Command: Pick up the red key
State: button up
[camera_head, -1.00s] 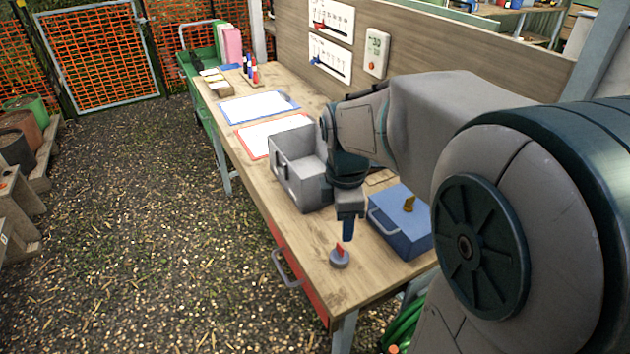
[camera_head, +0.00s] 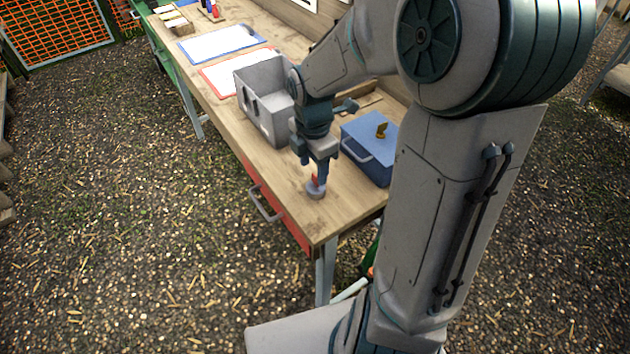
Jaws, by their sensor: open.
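The red key (camera_head: 315,181) stands upright in a small round grey holder (camera_head: 316,192) near the front end of the wooden workbench. My gripper (camera_head: 318,178) points down right at the key, with its fingers open and the key between or just beside them. I cannot tell whether a finger touches the key. Part of the key is hidden by the fingers.
A blue box (camera_head: 372,150) with a yellow key on its lid stands close to the right of my gripper. An open grey metal box (camera_head: 262,98) is behind to the left. A red drawer (camera_head: 277,205) with a handle is in the bench front. Clipboards (camera_head: 217,43) lie farther back.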

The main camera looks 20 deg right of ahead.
jog(key=f, duration=0.5)
jog(key=shift+w+d+b, duration=0.2)
jog(key=shift+d+b, duration=0.1)
jog(key=shift+c, duration=0.3)
grip_shut()
jog(key=shift+r, duration=0.1)
